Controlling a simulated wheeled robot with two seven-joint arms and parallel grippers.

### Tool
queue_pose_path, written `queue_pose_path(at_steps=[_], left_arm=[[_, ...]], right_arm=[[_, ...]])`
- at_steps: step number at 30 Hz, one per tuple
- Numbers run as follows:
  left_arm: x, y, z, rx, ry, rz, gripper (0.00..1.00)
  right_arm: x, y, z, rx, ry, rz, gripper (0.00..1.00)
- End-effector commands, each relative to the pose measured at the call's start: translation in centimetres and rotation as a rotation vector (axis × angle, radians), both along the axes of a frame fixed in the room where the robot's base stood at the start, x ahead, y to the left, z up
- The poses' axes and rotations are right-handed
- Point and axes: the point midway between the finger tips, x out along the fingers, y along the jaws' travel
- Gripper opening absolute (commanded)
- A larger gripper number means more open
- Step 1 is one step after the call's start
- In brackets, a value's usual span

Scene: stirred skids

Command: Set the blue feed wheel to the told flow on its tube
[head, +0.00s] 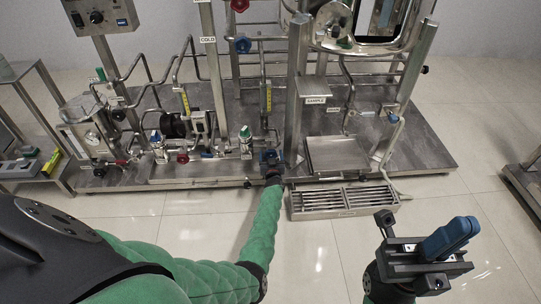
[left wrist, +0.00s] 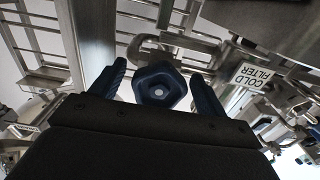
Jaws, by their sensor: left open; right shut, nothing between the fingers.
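The tube's float reading is too small to tell. My right gripper (head: 449,238) is shut and empty, over the floor at the right.
Another blue wheel (head: 242,44) sits higher on the pipes. A red wheel (head: 183,157) is below the left tube (head: 184,101). A slatted drain tray (head: 343,212) lies right of my left gripper. Steel posts and pipes stand close behind. Floor at front right is clear.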

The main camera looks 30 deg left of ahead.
Motion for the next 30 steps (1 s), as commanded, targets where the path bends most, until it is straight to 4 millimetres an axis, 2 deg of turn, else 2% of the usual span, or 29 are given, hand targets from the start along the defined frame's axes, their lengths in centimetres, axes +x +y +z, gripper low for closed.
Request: queue_pose_path(at_steps=[4, 9, 11, 20, 30], left_arm=[[-0.01, -0.01, 0.03, 0.000, 0.000, 0.000, 0.73], [-0.01, -0.01, 0.03, 0.000, 0.000, 0.000, 0.40], [-0.01, -0.01, 0.03, 0.000, 0.000, 0.000, 0.31], [0.00, -0.02, 0.04, -0.027, -0.017, 0.000, 0.31], [0.03, -0.12, 0.02, -0.208, -0.128, 0.000, 0.31]], right_arm=[[-0.04, -0.01, 0.04, -0.002, 0.000, 0.001, 0.00], [-0.04, -0.01, 0.01, -0.003, -0.001, 0.001, 0.00], [-0.04, -0.01, 0.01, -0.004, 0.000, 0.001, 0.00], [-0.04, 0.00, -0.01, -0.002, 0.002, 0.001, 0.00], [-0.03, -0.02, 0.12, 0.004, 0.003, 0.000, 0.00]])
